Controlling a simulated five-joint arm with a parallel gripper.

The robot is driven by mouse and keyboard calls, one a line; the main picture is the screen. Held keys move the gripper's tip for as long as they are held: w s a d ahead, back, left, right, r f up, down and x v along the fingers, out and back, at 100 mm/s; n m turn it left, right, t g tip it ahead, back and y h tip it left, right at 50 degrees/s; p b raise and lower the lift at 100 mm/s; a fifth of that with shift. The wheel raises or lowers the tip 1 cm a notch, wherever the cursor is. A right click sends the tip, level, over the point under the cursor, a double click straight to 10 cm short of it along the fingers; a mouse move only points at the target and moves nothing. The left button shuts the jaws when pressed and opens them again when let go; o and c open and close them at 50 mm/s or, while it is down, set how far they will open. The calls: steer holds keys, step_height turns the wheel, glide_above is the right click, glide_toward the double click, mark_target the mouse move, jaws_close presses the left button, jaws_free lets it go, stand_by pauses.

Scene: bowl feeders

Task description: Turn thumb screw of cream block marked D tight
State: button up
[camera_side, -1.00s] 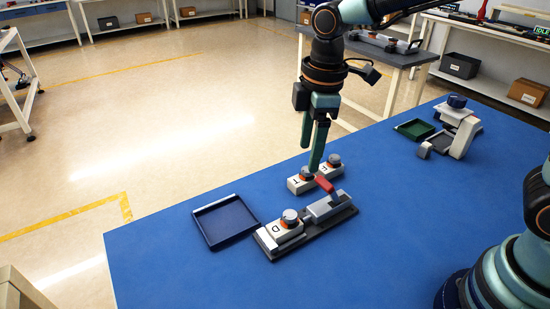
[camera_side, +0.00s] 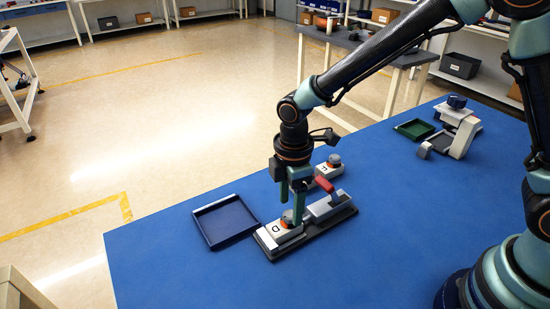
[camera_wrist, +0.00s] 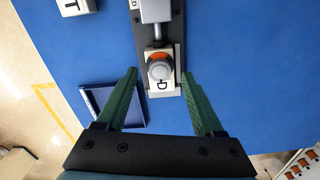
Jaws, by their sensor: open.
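The cream block marked D (camera_side: 284,234) sits at the near left end of a dark base plate (camera_side: 318,236). Its thumb screw (camera_wrist: 160,68), a grey knob with an orange ring, stands on top; in the side view my gripper partly hides it. My gripper (camera_side: 291,217) points down over this block. In the wrist view my gripper (camera_wrist: 161,70) is open, its green fingers on either side of the block and screw. I cannot tell whether a finger touches the screw.
A blue tray (camera_side: 226,222) lies to the left. A green tray (camera_side: 414,129) and a white fixture (camera_side: 462,130) are far right.

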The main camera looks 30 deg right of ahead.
steer(key=shift+f, duration=0.8)
jaws_close()
